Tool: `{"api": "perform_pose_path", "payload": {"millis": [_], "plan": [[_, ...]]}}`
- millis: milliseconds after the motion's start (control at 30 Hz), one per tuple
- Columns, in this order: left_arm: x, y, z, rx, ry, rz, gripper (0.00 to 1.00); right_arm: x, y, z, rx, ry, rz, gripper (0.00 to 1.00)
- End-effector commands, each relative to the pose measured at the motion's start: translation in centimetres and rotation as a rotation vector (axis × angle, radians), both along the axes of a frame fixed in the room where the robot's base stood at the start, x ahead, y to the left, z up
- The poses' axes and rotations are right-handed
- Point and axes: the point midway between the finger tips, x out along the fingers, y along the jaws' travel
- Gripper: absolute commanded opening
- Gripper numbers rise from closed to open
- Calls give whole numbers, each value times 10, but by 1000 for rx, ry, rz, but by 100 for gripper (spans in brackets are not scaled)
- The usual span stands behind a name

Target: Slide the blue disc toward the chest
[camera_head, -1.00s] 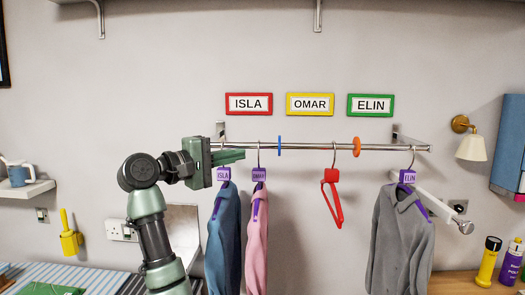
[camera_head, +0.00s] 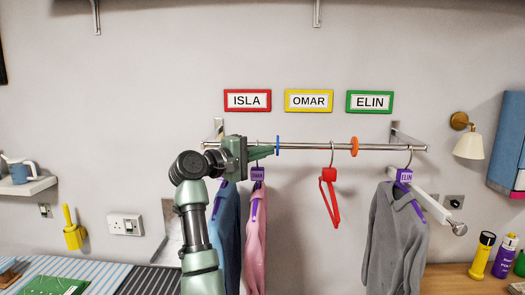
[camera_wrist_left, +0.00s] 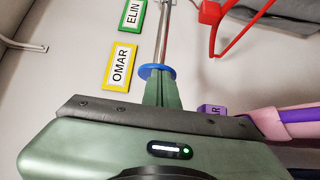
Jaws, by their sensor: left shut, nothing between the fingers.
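The blue disc (camera_head: 278,146) sits around the metal rail (camera_head: 308,147), between the pink garment's hanger and the empty red hanger. My left gripper (camera_head: 266,152) is shut and empty, pointing right along the rail with its tips at the disc's left side. In the left wrist view the blue disc (camera_wrist_left: 158,71) is right at the ends of the shut fingers (camera_wrist_left: 163,90); I cannot tell whether they touch. I cannot make out a chest. My right gripper is not in view.
An orange disc (camera_head: 354,146) is farther right on the rail, past the red hanger (camera_head: 329,176). A blue garment (camera_head: 224,225) and a pink garment (camera_head: 256,235) hang below my left gripper. A grey garment (camera_head: 394,235) hangs at the right. The rail between the discs holds only the red hanger.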

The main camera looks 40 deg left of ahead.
Motion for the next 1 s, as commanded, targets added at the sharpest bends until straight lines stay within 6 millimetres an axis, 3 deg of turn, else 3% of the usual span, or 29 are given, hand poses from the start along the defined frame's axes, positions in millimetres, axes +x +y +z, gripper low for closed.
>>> {"api": "perform_pose_path", "payload": {"millis": [167,433,1000], "plan": [[2,-4,0,0,1,-1,0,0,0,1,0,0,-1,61],[21,-35,0,1,1,-1,0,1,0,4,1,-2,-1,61],[25,-38,1,0,1,-4,0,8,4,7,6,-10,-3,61]]}}
